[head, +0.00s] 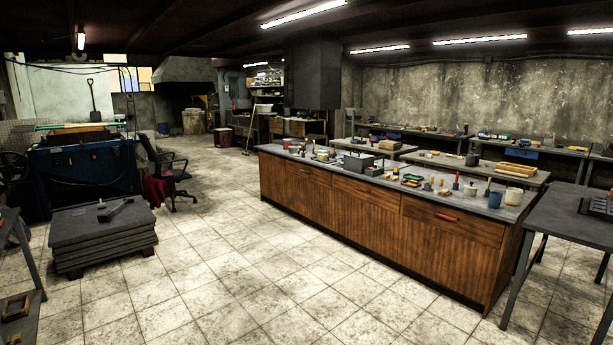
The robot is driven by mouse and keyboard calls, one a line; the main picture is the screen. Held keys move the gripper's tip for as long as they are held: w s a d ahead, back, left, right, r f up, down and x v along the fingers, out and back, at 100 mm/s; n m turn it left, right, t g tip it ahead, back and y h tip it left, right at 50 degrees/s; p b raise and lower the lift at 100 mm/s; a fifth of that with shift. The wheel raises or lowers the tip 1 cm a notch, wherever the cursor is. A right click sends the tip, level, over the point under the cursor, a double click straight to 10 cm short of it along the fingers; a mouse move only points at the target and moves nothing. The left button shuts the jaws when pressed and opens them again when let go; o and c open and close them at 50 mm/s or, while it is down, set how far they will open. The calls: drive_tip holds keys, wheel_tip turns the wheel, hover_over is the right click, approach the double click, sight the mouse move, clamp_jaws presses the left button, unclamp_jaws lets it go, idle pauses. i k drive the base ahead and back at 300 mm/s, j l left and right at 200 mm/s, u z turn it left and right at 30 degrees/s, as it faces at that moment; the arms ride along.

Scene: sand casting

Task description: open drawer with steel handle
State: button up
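A long wooden cabinet (340,218) with a dark worktop stands in the middle right of the head view. A row of drawers runs along the top of its front, and all of them look shut. The rightmost drawer (470,226) has a red handle (446,217). A small, pale handle (305,170) shows on a drawer front further left, but it is too small to tell if it is steel. Handles on the other drawers are too dark to make out. My gripper is not in view.
Pots, tools and boxes cover the worktop. A dark table (573,215) stands close to the cabinet's right end. An office chair (168,170) and stacked grey slabs (102,232) are at left. The tiled floor (270,265) before the cabinet is clear.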

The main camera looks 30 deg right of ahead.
sight(320, 176)
drive_tip(key=i+l+z, duration=0.2)
drive_tip(key=i, duration=0.15)
drive_tip(key=i+z, duration=0.25)
drive_tip(key=i, duration=0.15)
drive_tip(key=i+z, duration=0.2)
drive_tip(key=i, duration=4.15)
drive_tip(key=i+l+u, duration=0.1)
drive_tip(key=i, duration=1)
drive_tip(key=i+l, duration=0.1)
drive_tip(key=i, duration=1)
drive_tip(key=i+u, duration=0.2)
drive_tip(key=i, duration=0.25)
drive_tip(key=i+l+u, duration=0.15)
drive_tip(key=i, duration=0.25)
